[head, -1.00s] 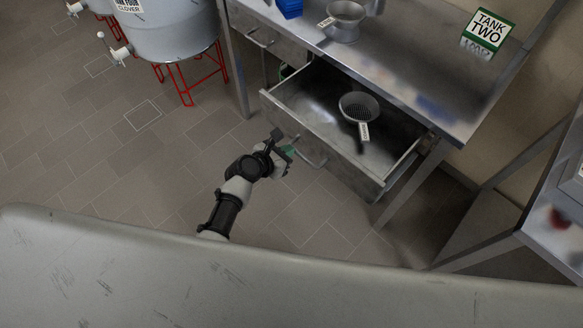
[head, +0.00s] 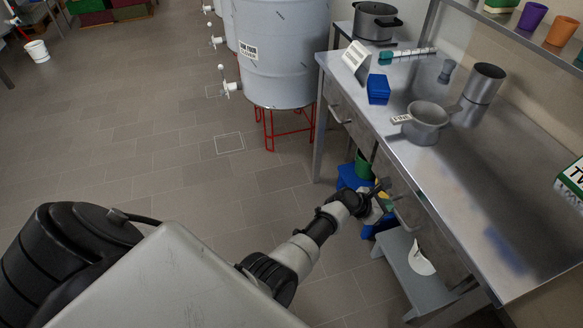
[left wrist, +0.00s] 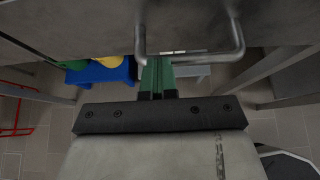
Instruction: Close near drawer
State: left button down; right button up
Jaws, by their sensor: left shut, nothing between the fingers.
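The near drawer (head: 436,236) is a grey metal front under the steel table (head: 455,185). It looks flush, or nearly so, with the table front, and its inside is hidden. My left gripper (head: 386,200) is shut and empty, up against this front by its handle. In the left wrist view the green fingertips (left wrist: 157,72) point at the drawer front (left wrist: 90,22), at the left part of its bar handle (left wrist: 195,54). They are at or very close to the front; exact contact cannot be told. My right gripper is not in view.
The far drawer (head: 347,112) looks shut. A grey tank (head: 281,55) on a red stand is beyond. A blue bin (head: 352,178) and a low grey step (head: 418,275) are under the table. A strainer (head: 425,122) stands on top. Floor to the left is clear.

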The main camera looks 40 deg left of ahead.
pick_arm(q)
jog(key=shift+w+d+r, duration=0.15)
jog(key=shift+w+d, duration=0.1)
jog(key=shift+w, duration=0.2)
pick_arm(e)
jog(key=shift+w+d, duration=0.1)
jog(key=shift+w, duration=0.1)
pick_arm(q)
jog(key=shift+r, duration=0.15)
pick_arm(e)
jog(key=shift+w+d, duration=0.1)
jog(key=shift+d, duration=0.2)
